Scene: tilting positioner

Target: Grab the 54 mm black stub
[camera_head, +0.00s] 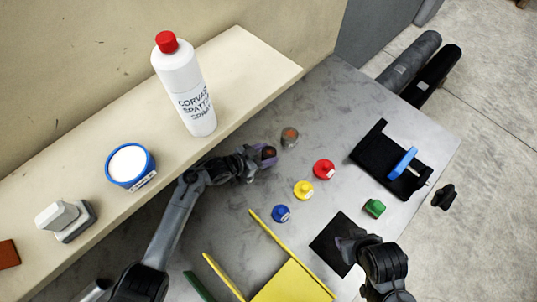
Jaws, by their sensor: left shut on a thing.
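My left gripper (264,155) reaches in over the grey table and is shut on a small dark stub with a brownish top (270,152). The fingers hide most of this stub, so I cannot read its size; it looks like the black stub. A grey stub with a brown top (290,137) stands just right of the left gripper, apart from it. My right gripper (349,242) is at the lower right, over a black square plate (328,246); its finger opening is unclear.
Red (324,169), yellow (303,190), blue (281,213) and green (374,208) pieces stand on the table (345,105). A black fixture with a blue handle (403,163) is at right. A yellow-railed tray (290,283) is in front. A shelf (245,60) holds a spray bottle (183,85) and blue tub (130,165).

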